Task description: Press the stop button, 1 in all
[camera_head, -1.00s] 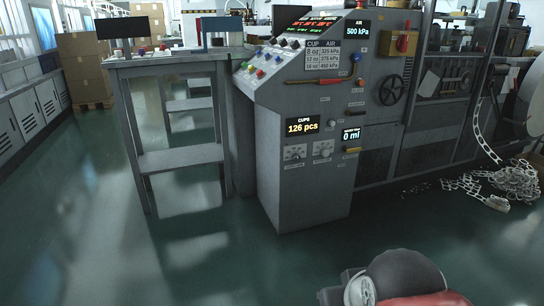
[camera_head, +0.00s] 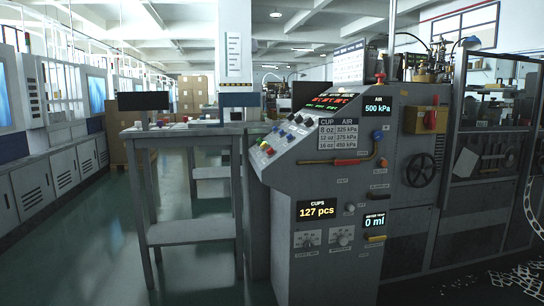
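The forming machine's grey control cabinet (camera_head: 325,265) stands right of centre. Its sloped panel (camera_head: 290,143) faces left and carries several small coloured buttons, including a red button (camera_head: 269,152) near the lower edge. A red knob (camera_head: 380,77) stands on top of the cabinet. The labels are too small to tell which control is the stop button. The cup display (camera_head: 317,209) reads 127 pcs. My gripper is not in view.
A grey table (camera_head: 190,231) with a dark screen (camera_head: 143,101) stands left of the cabinet. The green floor (camera_head: 100,260) at the left is open. Grey cabinets line the left wall. A paper-web frame and chain lie at the right.

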